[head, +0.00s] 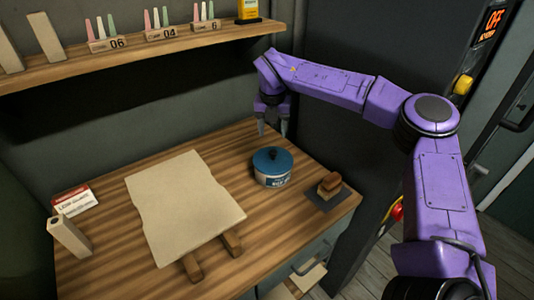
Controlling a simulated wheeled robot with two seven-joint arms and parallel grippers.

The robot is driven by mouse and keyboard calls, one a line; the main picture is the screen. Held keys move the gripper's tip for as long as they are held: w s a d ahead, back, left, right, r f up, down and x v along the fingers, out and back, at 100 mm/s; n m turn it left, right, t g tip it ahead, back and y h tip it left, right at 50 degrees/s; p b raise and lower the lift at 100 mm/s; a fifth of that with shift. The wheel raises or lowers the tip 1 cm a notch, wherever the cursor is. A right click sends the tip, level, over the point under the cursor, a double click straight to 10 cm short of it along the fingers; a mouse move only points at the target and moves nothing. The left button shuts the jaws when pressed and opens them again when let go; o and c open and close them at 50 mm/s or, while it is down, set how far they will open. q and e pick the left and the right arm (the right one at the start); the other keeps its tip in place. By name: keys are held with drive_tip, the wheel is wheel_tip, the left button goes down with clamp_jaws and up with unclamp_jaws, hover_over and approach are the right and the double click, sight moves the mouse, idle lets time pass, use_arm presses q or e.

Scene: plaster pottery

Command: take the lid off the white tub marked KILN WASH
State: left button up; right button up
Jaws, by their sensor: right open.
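A tub (272,181) with a blue label stands upright on the wooden worktop, right of the middle. The print on its label is too small to read. A round blue lid (268,162) with a dark knob (271,154) sits on top of it. My right gripper (273,133) points down with its fingers apart and empty. In the picture it is just above the tub, apart from the knob; its exact height and depth are hard to tell. My left gripper is out of view.
A pale slab (185,205) on wooden strips covers the middle of the worktop. A sponge-like brown block (329,184) lies on a dark square right of the tub. A box (75,200) is at left. A wall shelf (140,52) overhangs the back.

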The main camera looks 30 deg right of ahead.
sight(273, 152)
drive_tip(key=f+p, duration=0.1)
drive_tip(key=f, duration=0.3)
drive_tip(key=f+p, duration=0.2)
drive_tip(key=f, duration=0.1)
drive_tip(key=shift+w+d+f, duration=0.15)
drive_tip(key=shift+d+f, duration=0.05)
drive_tip(key=shift+f, duration=0.2)
drive_tip(key=shift+d+f, duration=0.1)
drive_tip(key=shift+f, duration=0.2)
clamp_jaws()
